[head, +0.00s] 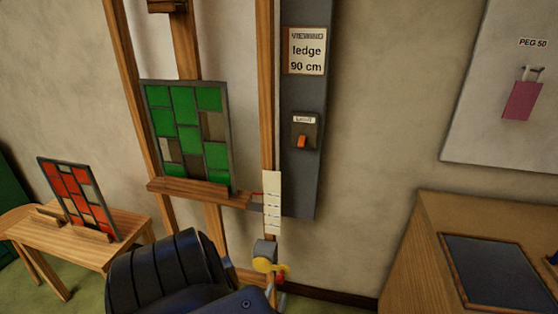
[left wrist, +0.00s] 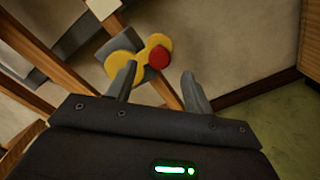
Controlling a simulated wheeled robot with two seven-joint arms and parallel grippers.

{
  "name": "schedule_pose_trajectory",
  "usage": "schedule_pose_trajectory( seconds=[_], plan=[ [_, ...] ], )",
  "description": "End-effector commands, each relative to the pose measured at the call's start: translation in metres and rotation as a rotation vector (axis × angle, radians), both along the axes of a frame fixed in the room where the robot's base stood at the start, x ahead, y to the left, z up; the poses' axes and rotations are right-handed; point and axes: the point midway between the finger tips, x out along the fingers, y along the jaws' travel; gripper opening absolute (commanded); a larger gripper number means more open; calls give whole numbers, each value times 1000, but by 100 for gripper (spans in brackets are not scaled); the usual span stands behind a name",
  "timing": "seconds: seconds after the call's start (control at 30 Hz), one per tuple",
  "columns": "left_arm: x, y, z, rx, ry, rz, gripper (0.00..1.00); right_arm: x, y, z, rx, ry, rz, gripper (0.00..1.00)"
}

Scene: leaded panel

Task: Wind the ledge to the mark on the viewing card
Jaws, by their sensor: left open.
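The viewing card (head: 305,52) reads "ledge 90 cm". The wooden ledge (head: 190,191) on the easel bears a green leaded panel (head: 187,130). A red pointer (head: 257,195) at the ledge's right end meets the upper part of a pale scale (head: 272,210), whose figures are too small to read. Below the scale is a yellow crank (head: 263,265) with a red knob. In the left wrist view the red knob (left wrist: 159,57) shows just beyond and between the fingertips of my open left gripper (left wrist: 160,76); contact cannot be told. My right gripper is out of view.
A grey column carries a switch box (head: 304,132) with an orange rocker. A red leaded panel (head: 76,197) stands on a small wooden table (head: 85,245) at left. A wooden cabinet (head: 425,245) is at right, below a board with a pink tag (head: 522,101).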

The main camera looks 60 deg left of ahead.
Motion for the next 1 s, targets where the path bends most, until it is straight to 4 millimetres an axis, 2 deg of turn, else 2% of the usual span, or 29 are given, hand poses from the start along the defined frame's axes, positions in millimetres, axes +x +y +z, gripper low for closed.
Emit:
schedule_pose_trajectory(
  seconds=[0.1,0.3,1.0],
  plan=[
    [-13,-14,0,0,2,0,52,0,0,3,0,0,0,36],
    [-23,-24,0,-1,0,1,52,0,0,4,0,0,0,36],
    [-24,-25,0,-5,-6,0,52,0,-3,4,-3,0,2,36]
  ],
)
